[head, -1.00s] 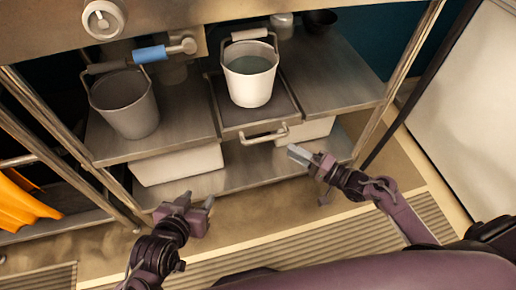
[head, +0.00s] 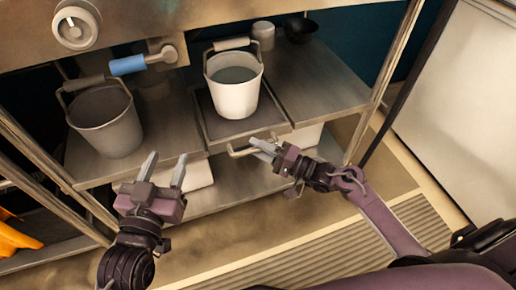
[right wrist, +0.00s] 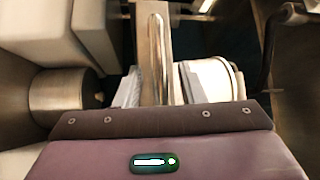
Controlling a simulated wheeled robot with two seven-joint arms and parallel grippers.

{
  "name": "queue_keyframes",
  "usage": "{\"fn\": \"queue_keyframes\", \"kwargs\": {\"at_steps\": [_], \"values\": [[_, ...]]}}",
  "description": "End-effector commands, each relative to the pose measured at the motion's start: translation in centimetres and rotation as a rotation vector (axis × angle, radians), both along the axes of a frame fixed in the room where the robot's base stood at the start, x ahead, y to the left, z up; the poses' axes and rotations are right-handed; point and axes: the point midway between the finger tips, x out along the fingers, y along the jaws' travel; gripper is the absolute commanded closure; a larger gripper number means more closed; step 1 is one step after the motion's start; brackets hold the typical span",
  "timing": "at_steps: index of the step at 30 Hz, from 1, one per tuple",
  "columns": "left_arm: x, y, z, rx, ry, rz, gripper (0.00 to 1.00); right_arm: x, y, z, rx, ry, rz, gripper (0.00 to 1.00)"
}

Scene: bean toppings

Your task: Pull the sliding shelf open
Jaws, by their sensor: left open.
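The sliding shelf (head: 212,127) is a dark tray in a metal frame, with a white bucket (head: 238,98) standing on it. Its bar handle (head: 238,153) juts from the front edge. My right gripper (head: 262,147) is at the right part of this handle. In the right wrist view the handle (right wrist: 156,55) runs lengthwise between the two spread fingers (right wrist: 157,90); whether they touch it cannot be told. My left gripper (head: 166,172) is open and empty, in front of the lower left of the rack, its fingers pointing up.
A grey bucket (head: 104,125) stands on the fixed shelf to the left. A dark bowl (head: 300,28) and a small pale container (head: 263,35) are at the back. White bins sit below the shelf. The floor in front (head: 255,225) is clear. A rack post (head: 384,80) stands at the right.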

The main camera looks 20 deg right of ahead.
Motion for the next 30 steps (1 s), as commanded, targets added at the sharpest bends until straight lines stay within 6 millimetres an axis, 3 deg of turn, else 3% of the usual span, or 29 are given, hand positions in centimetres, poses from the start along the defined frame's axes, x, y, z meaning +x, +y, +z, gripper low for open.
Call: {"fn": "queue_keyframes", "kwargs": {"at_steps": [11,19,30], "values": [[0.07,0.02,0.64,-0.011,-0.026,0.001,0.54,0.25,0.26,0.05,-0.001,0.001,0.000,0.64],[0.06,0.00,0.59,-0.010,-0.025,0.001,0.54,0.23,0.23,0.04,-0.001,0.001,0.000,0.99],[0.07,-0.01,0.53,-0.007,-0.019,0.001,0.54,0.15,0.22,0.03,-0.001,0.001,0.000,1.00]]}}
